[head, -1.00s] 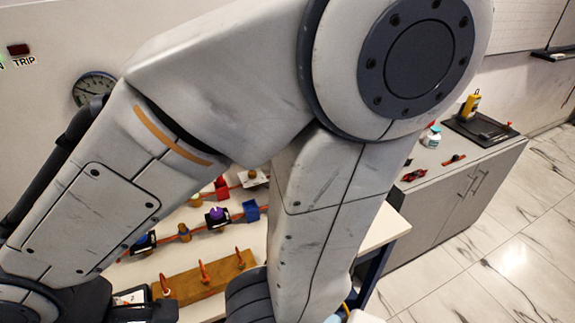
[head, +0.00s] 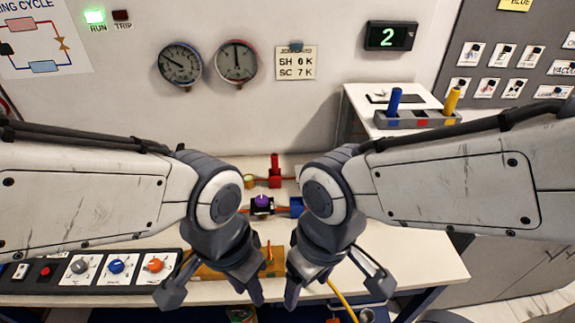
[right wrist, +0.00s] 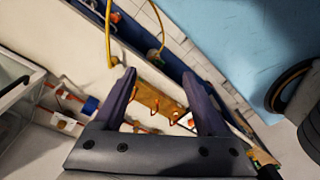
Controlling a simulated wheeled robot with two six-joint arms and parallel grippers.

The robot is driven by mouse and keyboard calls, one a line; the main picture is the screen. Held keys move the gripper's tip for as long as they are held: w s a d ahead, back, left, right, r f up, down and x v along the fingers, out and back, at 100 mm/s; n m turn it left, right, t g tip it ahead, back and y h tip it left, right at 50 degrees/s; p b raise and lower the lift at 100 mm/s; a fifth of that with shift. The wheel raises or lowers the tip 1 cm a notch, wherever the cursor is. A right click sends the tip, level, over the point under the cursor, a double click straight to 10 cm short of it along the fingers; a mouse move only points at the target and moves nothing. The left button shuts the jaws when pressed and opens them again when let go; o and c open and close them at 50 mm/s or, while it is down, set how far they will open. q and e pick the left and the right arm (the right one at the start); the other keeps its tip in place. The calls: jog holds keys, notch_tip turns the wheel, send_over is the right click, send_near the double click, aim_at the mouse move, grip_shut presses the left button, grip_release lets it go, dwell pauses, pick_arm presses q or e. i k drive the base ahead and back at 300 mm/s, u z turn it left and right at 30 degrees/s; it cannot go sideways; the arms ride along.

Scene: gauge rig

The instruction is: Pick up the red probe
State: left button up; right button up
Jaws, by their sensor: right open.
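A red upright piece (head: 275,168) stands at the back of the bench, against the wall side. It looks like the red probe in a red block, but it is too small to be sure. The probe rack (head: 415,119) holds a blue probe (head: 394,101) and a yellow probe (head: 451,100); no probe stands at its red mark between them. My left gripper (head: 212,294) is open and empty over the bench front. My right gripper (head: 336,288) is open beside it; in the right wrist view its fingers (right wrist: 158,76) are apart with nothing between them.
The bench (head: 420,262) is clear at right. A wooden block with copper hooks (right wrist: 150,97) lies below the grippers. A purple-knobbed valve (head: 262,203) and a blue block (head: 297,205) sit on the pipe behind. A control panel (head: 95,270) is at left.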

aim_at(274, 157)
jog(key=z, duration=0.45)
jog(key=k, duration=1.1)
jog(key=u, duration=0.75)
jog(key=i, duration=1.5)
jog(key=z, duration=0.25)
